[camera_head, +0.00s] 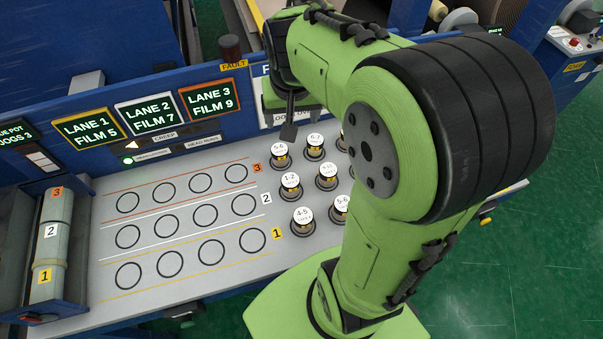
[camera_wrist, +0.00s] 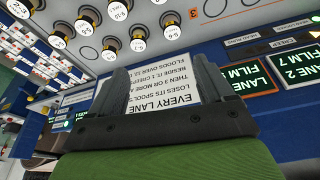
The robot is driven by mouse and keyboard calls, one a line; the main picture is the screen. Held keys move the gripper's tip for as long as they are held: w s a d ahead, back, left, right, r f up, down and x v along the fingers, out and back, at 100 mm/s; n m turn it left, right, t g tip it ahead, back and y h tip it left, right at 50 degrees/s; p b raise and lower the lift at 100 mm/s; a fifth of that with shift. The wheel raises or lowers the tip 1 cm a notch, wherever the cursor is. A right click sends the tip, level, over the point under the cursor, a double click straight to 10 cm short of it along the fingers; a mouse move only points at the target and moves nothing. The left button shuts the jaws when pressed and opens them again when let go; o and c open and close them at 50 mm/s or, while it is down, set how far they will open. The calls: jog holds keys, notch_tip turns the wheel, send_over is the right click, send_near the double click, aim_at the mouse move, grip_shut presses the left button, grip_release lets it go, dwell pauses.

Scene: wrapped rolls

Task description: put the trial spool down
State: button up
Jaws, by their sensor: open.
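Several small spools with white labelled tops stand at the right of the grey deck (camera_head: 199,262). Readable tops include 5-6 (camera_head: 280,150), 6-7 (camera_head: 315,141), 1-2 (camera_head: 290,181) and 4-5 (camera_head: 303,214); my arm hides part of the group. No mark shows which is the trial spool. Left of them, three rows of printed rings, numbered 3, 2 and 1, are all empty. My gripper (camera_head: 302,122) is just behind the spools, near the back panel. In the wrist view my gripper (camera_wrist: 161,68) has its fingers wide apart with nothing between them; spools (camera_wrist: 138,45) stand beyond.
The blue back panel carries screens LANE 1 FILM 5 (camera_head: 86,129), LANE 2 FILM 7 (camera_head: 150,114) and LANE 3 FILM 9 (camera_head: 209,98). A printed notice (camera_wrist: 153,92) shows behind my fingers. A numbered roll stack (camera_head: 50,240) stands left. The ringed deck area is clear.

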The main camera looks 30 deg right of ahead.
jog(key=s+a+r+n+t, duration=0.1)
jog(key=s+a+n, duration=0.1)
jog(key=s+a, duration=0.2)
jog(key=s+a+r+n+t+y, duration=0.1)
jog(key=s+a+r+n, duration=0.1)
jog(key=s, duration=0.9)
jog(key=shift+s+a+n+t, duration=0.3)
jog(key=shift+a+n, duration=0.1)
jog(key=shift+a, duration=0.5)
